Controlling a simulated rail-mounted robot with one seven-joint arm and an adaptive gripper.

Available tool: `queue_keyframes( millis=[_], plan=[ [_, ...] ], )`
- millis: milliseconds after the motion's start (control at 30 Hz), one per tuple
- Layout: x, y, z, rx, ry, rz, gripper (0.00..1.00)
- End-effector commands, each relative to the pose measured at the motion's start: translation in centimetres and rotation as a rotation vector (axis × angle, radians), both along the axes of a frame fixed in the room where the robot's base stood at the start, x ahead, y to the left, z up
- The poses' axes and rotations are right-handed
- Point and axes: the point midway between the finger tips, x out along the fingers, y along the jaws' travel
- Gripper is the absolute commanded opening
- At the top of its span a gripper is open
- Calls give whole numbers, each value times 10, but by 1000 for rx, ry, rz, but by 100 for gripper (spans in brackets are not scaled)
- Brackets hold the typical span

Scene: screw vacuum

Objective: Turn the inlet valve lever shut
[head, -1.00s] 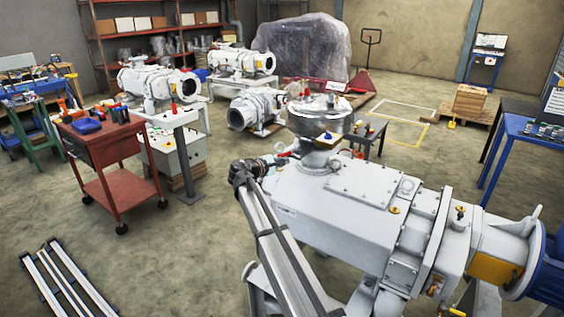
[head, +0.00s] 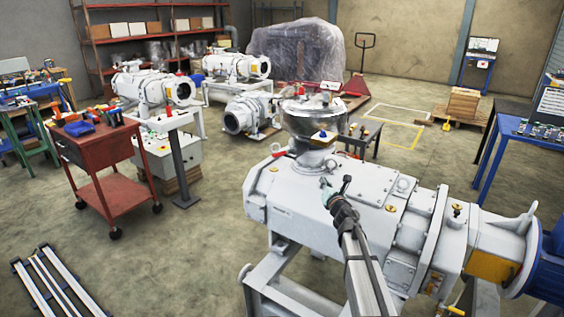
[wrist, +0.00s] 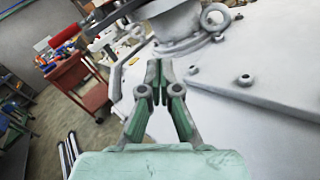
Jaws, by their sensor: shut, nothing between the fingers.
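A small red lever handle (head: 279,154) sticks out at the left of the metal inlet neck (head: 312,153) on top of the near white pump (head: 300,195). It looks like the inlet valve lever, but its exact angle is too small to tell. My gripper (head: 325,182) is over the pump's top, in front of the inlet neck and right of the red handle, apart from it. In the wrist view the green fingers (wrist: 158,68) are closed together and empty, pointing toward the base of the neck (wrist: 178,22). A dark bar (wrist: 108,20) crosses left of the neck there.
Bolts and a ring (wrist: 215,17) stand up from the pump's top. A blue motor (head: 547,265) is at the right end.

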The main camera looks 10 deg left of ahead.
Motion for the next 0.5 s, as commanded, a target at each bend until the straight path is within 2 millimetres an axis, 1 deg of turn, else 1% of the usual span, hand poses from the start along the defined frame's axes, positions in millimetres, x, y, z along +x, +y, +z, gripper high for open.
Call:
queue_keyframes(
  millis=[33, 100, 200, 333, 400, 500],
  plan=[
    [-14, 16, 7, -41, -54, 77, 0],
    [-28, 35, 18, -98, -136, 172, 0],
    [-43, 55, 30, -166, -240, 268, 0],
    [-55, 69, 38, -232, -333, 335, 0],
    [-55, 71, 40, -252, -351, 340, 0],
    [-49, 75, 41, -262, -356, 338, 0]
  ],
)
